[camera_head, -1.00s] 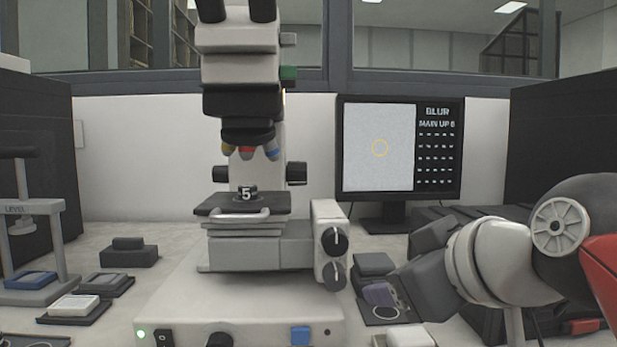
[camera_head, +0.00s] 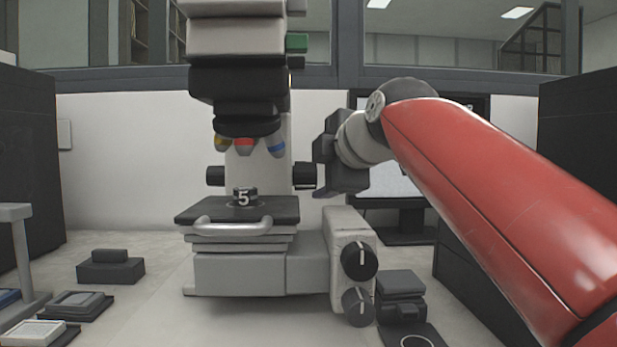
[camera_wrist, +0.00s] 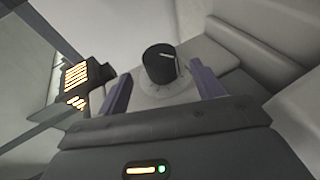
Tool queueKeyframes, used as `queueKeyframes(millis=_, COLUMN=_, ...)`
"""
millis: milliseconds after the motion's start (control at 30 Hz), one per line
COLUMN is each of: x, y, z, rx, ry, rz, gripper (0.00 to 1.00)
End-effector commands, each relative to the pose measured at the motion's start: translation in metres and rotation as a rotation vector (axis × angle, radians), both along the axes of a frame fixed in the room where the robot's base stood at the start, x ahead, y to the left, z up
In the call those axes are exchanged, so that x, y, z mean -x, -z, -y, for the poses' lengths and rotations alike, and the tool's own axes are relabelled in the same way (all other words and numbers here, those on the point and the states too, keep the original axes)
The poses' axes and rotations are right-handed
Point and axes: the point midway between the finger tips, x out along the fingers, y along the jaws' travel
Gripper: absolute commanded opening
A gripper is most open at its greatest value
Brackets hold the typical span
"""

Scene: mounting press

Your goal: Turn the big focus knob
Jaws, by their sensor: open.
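The microscope (camera_head: 265,272) stands in the middle of the head view. A black knob (camera_head: 305,176) sticks out on the right of its column, and another black knob (camera_head: 215,176) on the left. My gripper (camera_head: 318,180) is just right of the right-hand column knob, its fingers mostly hidden. In the wrist view, a black knob (camera_wrist: 160,63) with a white line stands on a pale round base. My gripper (camera_wrist: 161,78) is open, its two purple fingers on either side of this knob with gaps showing. Whether the fingers reach around it is unclear.
Two dark knobs with white marks (camera_head: 360,260) sit low on the microscope's right front. The stage (camera_head: 238,210) carries a piece marked 5. A monitor (camera_head: 410,218) stands behind my arm. A dark box with glowing orange slots (camera_wrist: 78,85) is left in the wrist view.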

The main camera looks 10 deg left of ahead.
Motion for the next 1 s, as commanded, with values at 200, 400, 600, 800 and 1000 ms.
queueKeyframes(millis=200, x=-0.029, y=0.012, z=-0.02, rx=0.001, ry=0.0, rz=-0.003, gripper=0.67)
queueKeyframes(millis=400, x=-0.046, y=0.019, z=-0.031, rx=-0.001, ry=0.002, rz=-0.002, gripper=0.67)
queueKeyframes(millis=600, x=-0.049, y=0.021, z=-0.033, rx=-0.002, ry=0.003, rz=-0.001, gripper=0.67)
queueKeyframes(millis=800, x=-0.049, y=0.021, z=-0.033, rx=-0.002, ry=0.003, rz=-0.001, gripper=0.59)
queueKeyframes(millis=1000, x=-0.049, y=0.021, z=-0.033, rx=-0.002, ry=0.003, rz=-0.001, gripper=0.33)
